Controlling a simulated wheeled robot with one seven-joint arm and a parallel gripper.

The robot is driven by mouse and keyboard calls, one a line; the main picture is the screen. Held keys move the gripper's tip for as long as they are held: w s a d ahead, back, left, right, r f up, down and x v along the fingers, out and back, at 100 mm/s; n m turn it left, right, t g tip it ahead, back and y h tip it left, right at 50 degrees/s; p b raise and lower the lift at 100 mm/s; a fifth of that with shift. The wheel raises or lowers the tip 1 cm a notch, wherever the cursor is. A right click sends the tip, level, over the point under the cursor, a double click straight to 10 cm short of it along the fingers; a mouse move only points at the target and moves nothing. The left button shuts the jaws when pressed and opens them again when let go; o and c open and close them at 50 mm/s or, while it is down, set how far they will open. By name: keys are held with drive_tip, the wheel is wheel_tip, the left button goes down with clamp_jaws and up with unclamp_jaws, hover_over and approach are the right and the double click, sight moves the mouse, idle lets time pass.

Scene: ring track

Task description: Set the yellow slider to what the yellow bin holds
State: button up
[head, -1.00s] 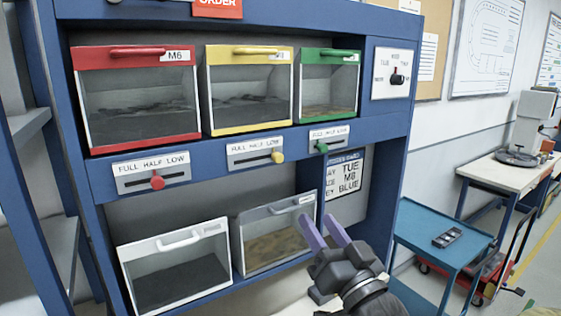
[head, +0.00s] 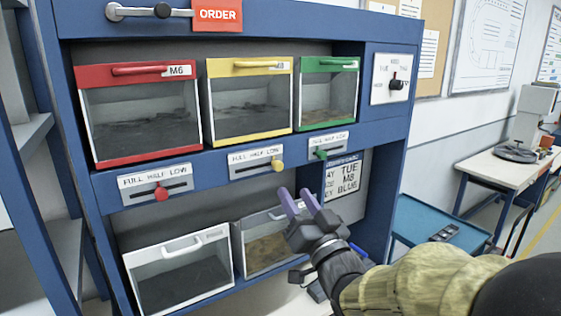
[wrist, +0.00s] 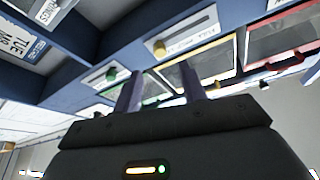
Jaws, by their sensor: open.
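The yellow bin (head: 249,67) sits in the middle of the upper row, with a clear front. Dark loose pieces lie inside, their top roughly midway up the window; the exact level is hard to judge. Below it is the yellow slider (head: 278,165), a round knob at the right end of its slot, under LOW on a plate (head: 255,156) marked FULL HALF LOW. My gripper (head: 297,193) is open and empty, just below and right of the knob, apart from it. The wrist view shows the yellow knob (wrist: 159,48) above and between my fingers.
A red slider (head: 161,194) and a green slider (head: 321,154) flank the yellow one. White and grey bins (head: 180,243) stand on the lower shelf. A dial panel (head: 391,80) is at upper right, and a blue cart (head: 420,215) stands at right.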

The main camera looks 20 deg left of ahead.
sight(279, 169)
drive_tip(key=p+x, duration=0.3)
drive_tip(key=x, duration=0.4)
drive_tip(key=shift+a+r+p, duration=0.1)
drive_tip(key=shift+r+p, duration=0.15)
drive_tip(key=shift+p, duration=0.1)
drive_tip(key=shift+w+a+r, duration=0.1)
drive_tip(key=shift+w+a, duration=0.25)
drive_tip(key=shift+w, duration=0.15)
clamp_jaws()
